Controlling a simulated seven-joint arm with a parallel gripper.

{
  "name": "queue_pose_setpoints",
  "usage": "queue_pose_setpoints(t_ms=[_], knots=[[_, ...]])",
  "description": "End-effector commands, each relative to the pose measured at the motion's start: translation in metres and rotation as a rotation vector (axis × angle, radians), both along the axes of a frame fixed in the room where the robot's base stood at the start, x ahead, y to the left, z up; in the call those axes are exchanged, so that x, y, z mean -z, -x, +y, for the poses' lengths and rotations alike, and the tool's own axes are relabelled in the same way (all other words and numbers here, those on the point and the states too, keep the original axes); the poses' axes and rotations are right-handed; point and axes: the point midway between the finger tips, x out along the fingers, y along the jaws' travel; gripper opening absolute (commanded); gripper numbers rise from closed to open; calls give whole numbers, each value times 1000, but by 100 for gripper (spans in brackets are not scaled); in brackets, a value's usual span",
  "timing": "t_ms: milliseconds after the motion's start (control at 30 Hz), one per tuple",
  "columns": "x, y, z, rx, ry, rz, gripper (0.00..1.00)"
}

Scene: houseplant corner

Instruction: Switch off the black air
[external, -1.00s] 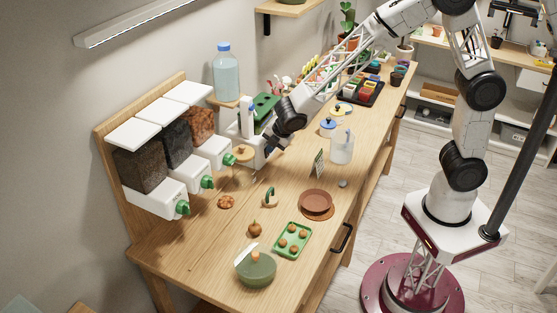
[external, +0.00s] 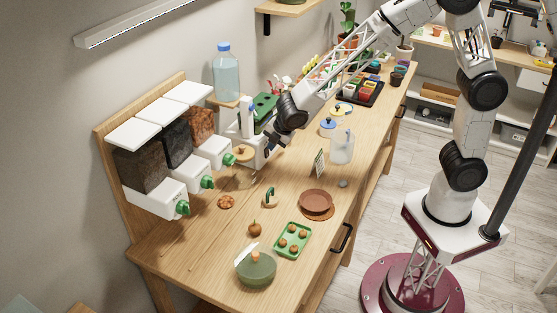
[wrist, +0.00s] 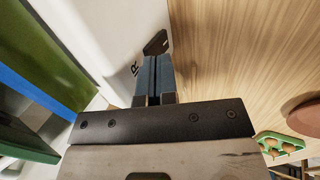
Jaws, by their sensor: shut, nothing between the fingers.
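The black switch (wrist: 156,42) shows in the wrist view as a small dark lever on a white panel (wrist: 112,35), beside printed letters that are partly hidden. My gripper (wrist: 154,58) is shut and empty, with its blue-grey fingertips right at the near end of the switch. I cannot tell whether they touch it. In the external view my gripper (external: 271,143) is at the front of a white unit (external: 258,157) on the bench. The switch is too small or hidden to make out there.
A green rack (external: 265,104) stands behind my gripper. Dispensers with green knobs (external: 207,182) are to the left. A clear jug (external: 342,148) stands to the right. A green tray (external: 292,240), a brown saucer (external: 316,203) and a green pot (external: 256,270) are nearer on the bench.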

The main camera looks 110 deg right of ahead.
Motion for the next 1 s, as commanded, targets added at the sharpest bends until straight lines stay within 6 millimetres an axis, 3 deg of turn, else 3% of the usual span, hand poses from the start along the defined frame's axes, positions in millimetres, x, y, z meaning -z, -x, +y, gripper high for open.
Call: queue_pose_setpoints(t_ms=[467,800,1000], knots=[[-7,27,27,-1,1,-2,0],[-67,33,33,0,1,-3,0],[-91,36,37,0,1,-2,0]])
